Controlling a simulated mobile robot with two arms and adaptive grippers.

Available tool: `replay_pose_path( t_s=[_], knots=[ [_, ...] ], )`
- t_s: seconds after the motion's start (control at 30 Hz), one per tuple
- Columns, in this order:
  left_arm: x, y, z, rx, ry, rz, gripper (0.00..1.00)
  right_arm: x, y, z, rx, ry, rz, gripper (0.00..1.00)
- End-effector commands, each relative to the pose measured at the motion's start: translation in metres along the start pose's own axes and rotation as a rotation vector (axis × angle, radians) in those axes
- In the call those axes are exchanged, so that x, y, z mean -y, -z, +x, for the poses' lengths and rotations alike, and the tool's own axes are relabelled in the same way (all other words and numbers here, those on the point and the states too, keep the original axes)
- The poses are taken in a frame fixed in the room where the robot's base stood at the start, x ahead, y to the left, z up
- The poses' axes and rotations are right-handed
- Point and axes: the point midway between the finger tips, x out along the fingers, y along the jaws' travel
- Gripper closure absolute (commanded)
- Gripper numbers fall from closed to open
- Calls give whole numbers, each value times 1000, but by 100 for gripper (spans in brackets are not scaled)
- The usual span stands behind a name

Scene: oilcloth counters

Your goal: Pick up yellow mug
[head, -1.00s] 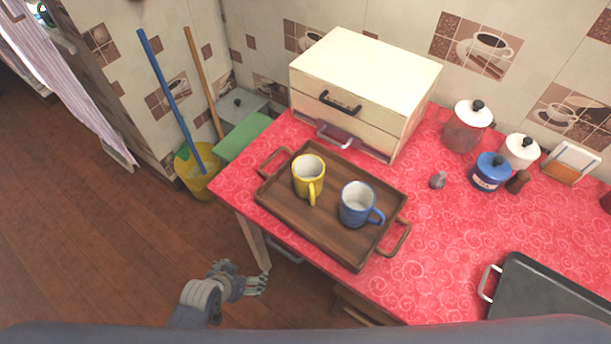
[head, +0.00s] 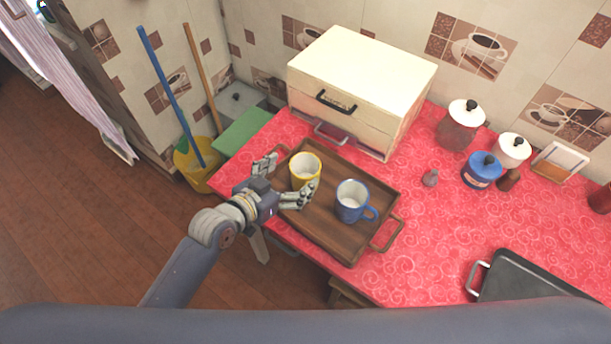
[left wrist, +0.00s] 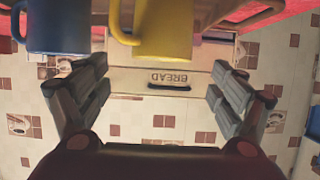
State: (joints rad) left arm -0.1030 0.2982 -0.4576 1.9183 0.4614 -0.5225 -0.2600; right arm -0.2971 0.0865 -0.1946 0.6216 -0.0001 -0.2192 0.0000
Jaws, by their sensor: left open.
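The yellow mug (head: 304,165) stands upright on the left part of the wooden tray (head: 324,238). My left gripper (head: 286,179) is open at the tray's left end, one finger on either side of the mug's near side. The near finger hides the mug's lower part and handle. In the left wrist view, which looks upside down, the yellow mug (left wrist: 162,30) is at the top middle, just beyond the spread fingers of the left gripper (left wrist: 160,88). Nothing is between the fingers. My right gripper is not in view.
A blue mug (head: 352,201) stands on the tray just right of the yellow one. A cream bread box (head: 362,68) is behind the tray. Canisters (head: 480,170) and a dark pan (head: 530,275) are at the right.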

Motion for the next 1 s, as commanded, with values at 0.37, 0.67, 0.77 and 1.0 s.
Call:
replay_pose_path(
  t_s=[0.37, 0.67, 0.77, 1.0],
  knots=[
    [1, -1, 28, 1, 0, -1, 13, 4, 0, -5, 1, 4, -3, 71],
    [2, -5, 61, 2, 0, 0, 13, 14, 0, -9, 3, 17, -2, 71],
    [2, -5, 64, 1, 0, 0, 13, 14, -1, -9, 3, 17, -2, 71],
    [2, -6, 64, 1, 0, 0, 17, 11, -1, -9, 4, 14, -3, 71]
  ],
)
